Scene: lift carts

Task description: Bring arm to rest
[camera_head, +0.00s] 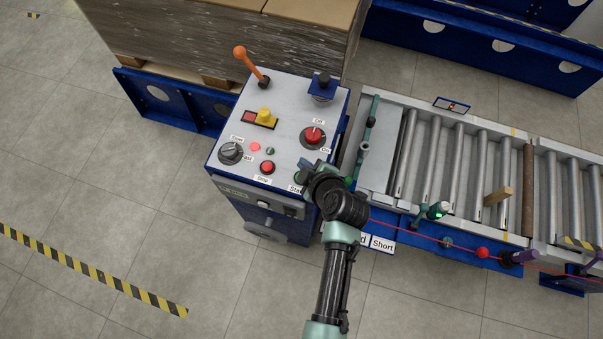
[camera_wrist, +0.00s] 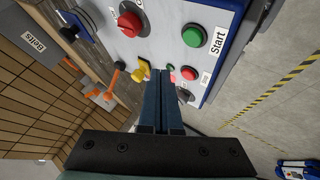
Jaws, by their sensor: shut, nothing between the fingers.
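My arm reaches up from the bottom of the head view to the right front corner of the control panel (camera_head: 225,165). My gripper (camera_wrist: 162,85) is shut and empty in the wrist view, its two dark blue fingers side by side. In that view the fingers are in front of the panel face, near a green Start button (camera_wrist: 194,36), a red button (camera_wrist: 189,73) and a red knob (camera_wrist: 130,24). I cannot tell whether the fingertips touch the panel. In the head view the gripper is mostly hidden behind my wrist.
The panel also carries an orange lever (camera_head: 240,54), a yellow button (camera_head: 264,115) and a black knob (camera_head: 231,152). A roller conveyor (camera_head: 435,150) stands close on the right, with a red cord (camera_head: 415,235) along its front. Wrapped cartons (camera_head: 230,35) stand behind. Open floor lies at front left.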

